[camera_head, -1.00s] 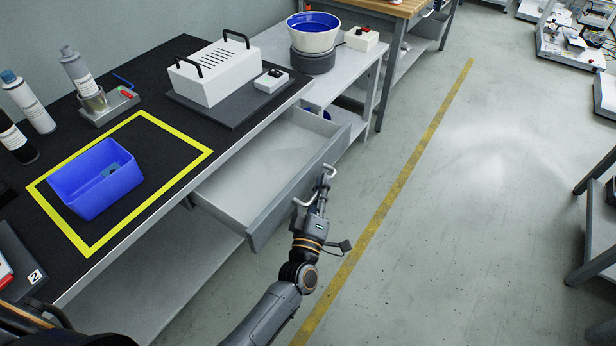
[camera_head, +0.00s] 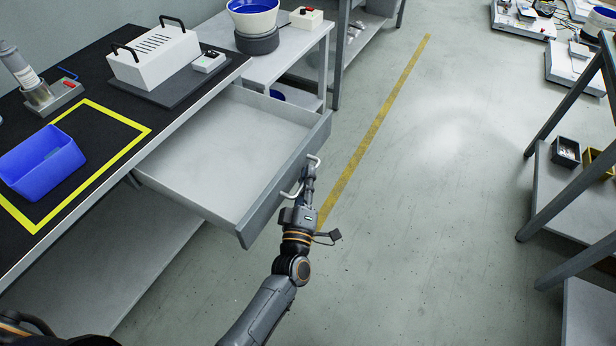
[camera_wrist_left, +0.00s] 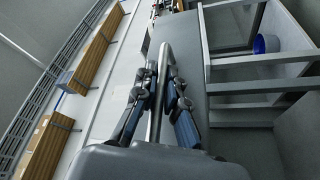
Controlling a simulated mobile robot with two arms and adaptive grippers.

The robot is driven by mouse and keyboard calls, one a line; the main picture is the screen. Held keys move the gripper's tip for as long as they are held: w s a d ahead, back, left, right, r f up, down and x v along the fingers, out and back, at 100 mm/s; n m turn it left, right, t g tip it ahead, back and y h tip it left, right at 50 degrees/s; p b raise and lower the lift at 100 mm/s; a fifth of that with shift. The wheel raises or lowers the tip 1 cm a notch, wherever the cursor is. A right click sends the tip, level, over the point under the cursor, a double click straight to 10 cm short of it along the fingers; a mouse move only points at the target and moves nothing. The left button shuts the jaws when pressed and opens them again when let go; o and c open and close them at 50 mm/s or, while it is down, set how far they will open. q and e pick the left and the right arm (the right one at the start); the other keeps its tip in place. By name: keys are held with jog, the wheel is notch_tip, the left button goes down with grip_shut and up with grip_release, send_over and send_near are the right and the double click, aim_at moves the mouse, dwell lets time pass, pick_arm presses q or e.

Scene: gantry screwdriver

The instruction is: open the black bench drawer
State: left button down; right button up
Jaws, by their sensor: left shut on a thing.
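The bench drawer (camera_head: 222,150) is pulled well out from under the black-topped bench (camera_head: 100,92) in the head view. Its inside is light grey and looks empty, and its front panel is darker grey. A pale bar handle (camera_head: 314,160) is on the drawer front. My left gripper (camera_head: 307,182) is shut on this handle, outside the drawer front. In the left wrist view the handle (camera_wrist_left: 164,60) runs between the two fingers of my left gripper (camera_wrist_left: 160,88). My right gripper is not in view.
A white slotted box (camera_head: 153,57) stands farther back. A grey shelf rack (camera_head: 570,195) is at the right. The floor between is clear, with a yellow line (camera_head: 375,130).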

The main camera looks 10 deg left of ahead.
pick_arm(q)
jog(key=shift+f, duration=0.1)
jog(key=c, duration=1.7)
grip_release()
jog(key=shift+a, duration=0.1)
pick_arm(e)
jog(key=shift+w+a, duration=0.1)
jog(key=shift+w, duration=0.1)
pick_arm(q)
jog(key=shift+s, duration=0.1)
jog(key=v, duration=1.2)
